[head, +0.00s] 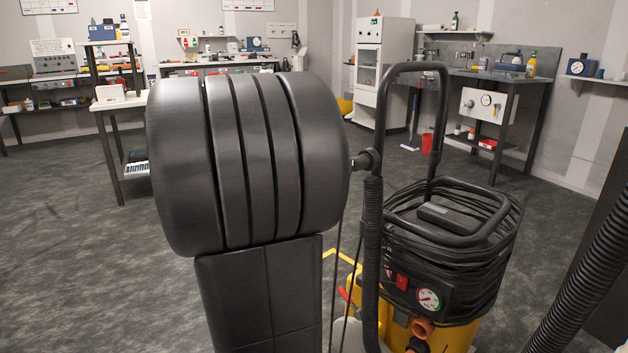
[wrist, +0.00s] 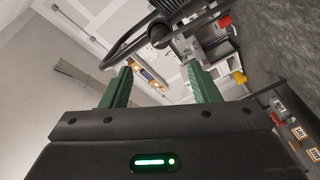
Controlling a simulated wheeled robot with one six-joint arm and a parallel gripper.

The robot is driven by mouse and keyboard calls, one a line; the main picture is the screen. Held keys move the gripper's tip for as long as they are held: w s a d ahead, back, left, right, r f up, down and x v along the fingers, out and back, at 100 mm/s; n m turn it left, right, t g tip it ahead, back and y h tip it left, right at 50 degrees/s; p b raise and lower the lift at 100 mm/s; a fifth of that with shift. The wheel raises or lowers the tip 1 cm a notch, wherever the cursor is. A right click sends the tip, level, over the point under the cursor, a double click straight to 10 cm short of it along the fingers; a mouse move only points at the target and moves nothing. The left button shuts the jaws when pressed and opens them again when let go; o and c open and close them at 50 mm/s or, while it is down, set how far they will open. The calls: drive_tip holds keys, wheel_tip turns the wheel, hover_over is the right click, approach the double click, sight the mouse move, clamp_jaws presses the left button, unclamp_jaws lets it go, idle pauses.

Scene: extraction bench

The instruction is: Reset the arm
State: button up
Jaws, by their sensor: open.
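My gripper (wrist: 159,68) shows in the wrist view with its two green fingers spread apart. Nothing is between the fingers, and only the room shows beyond them. A green light glows on the dark housing below. The wrist view is strongly tilted, with wall, ceiling and benches at a slant. In the head view, a large dark ribbed part of my arm fills the middle foreground. My gripper is not visible in the head view.
A yellow machine (head: 462,338) with a black handle, coiled cable and pressure gauge (head: 429,299) stands close at right. A corrugated black hose (head: 590,280) crosses the right edge. Left floor is clear.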

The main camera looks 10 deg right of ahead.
drive_tip(key=b+x, duration=0.2)
drive_tip(key=x, duration=1.1)
drive_tip(key=shift+w+d+b, duration=0.25)
drive_tip(key=shift+d+b, duration=0.05)
drive_tip(key=shift+b, duration=0.05)
drive_tip(key=shift+s+a, duration=0.1)
drive_tip(key=p+v, duration=0.3)
drive_tip(key=v, duration=1)
drive_tip(key=b+x, duration=0.3)
drive_tip(key=x, duration=1)
drive_tip(key=p+v, duration=0.2)
drive_tip(key=p, duration=0.1)
drive_tip(key=shift+s+a+r, duration=0.15)
